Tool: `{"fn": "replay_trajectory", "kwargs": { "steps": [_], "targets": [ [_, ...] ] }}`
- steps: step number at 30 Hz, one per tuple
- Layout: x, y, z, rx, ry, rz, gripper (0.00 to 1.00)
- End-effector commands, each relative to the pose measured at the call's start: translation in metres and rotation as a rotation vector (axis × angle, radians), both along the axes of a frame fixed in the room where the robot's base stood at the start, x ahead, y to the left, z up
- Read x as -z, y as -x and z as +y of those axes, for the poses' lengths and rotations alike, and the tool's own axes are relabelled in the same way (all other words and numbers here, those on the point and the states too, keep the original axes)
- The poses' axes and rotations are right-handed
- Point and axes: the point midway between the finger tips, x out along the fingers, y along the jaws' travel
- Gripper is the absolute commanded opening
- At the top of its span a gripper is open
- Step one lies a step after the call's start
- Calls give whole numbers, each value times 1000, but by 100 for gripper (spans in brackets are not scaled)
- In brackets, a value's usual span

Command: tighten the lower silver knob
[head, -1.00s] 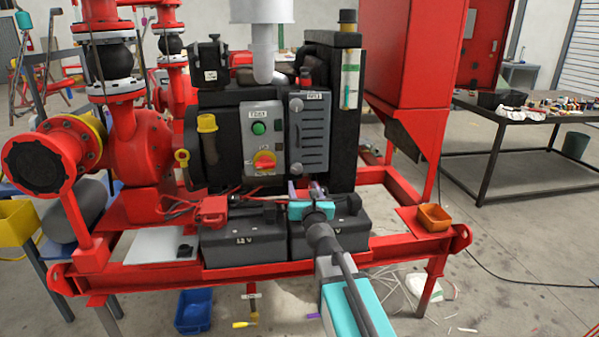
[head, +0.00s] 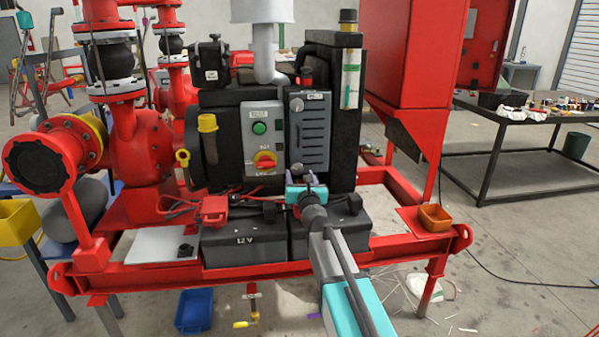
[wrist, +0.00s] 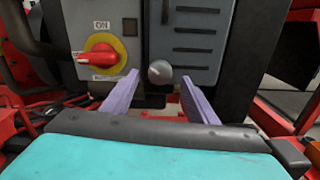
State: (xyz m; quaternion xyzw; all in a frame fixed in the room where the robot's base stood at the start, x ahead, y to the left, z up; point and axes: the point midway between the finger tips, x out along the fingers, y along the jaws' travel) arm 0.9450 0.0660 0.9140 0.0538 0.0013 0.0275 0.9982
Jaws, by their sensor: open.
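The lower silver knob (wrist: 160,72) is a small round grey knob at the bottom of the grey vented panel (wrist: 195,40). In the wrist view it appears between the tips of my open gripper (wrist: 160,80), which holds nothing. The purple fingers point at the panel; I cannot tell whether the tips reach around the knob or stop short of it. In the head view my gripper (head: 300,178) is at the panel's lower edge, and the lower knob is hard to make out there. Another silver knob (head: 297,104) sits at the panel's upper left.
A red rotary switch on a yellow plate (wrist: 100,58) is close left of the lower knob. Black batteries (head: 243,243) stand below my gripper, with red cables to the left. The red skid frame (head: 150,277) runs along the front. An orange bin (head: 435,218) sits at right.

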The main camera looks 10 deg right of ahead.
Motion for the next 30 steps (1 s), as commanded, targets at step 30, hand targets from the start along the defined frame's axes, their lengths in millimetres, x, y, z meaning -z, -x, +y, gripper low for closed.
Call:
{"fn": "replay_trajectory", "kwargs": {
  "steps": [30],
  "targets": [
    [0,-46,1,2,-1,0,52]
  ]
}}
